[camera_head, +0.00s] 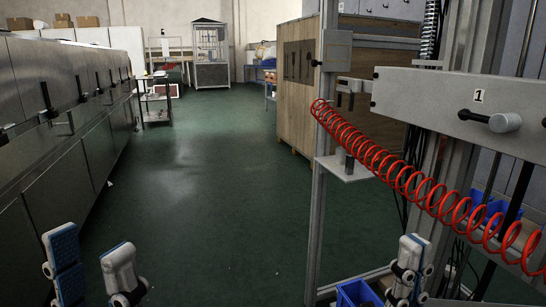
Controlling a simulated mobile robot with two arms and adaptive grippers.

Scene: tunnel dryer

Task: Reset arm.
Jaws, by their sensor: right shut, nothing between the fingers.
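My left gripper (90,245) shows at the lower left edge. Its two fingers stand upright and wide apart, one with a blue pad towards the camera, and nothing is between them. My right gripper (412,247) shows at the bottom, right of the middle. Its fingers are together and empty, pointing up. It appears just right of a blue bin (358,293); I cannot tell the distance between them. The rest of both arms is below the picture.
A metal frame with a grey panel marked 1 (440,95) and a red coiled hose (380,162) fills the right. Steel dryer cabinets (55,170) line the left. A wooden crate (297,105) stands behind the frame. The green floor (205,200) between is clear.

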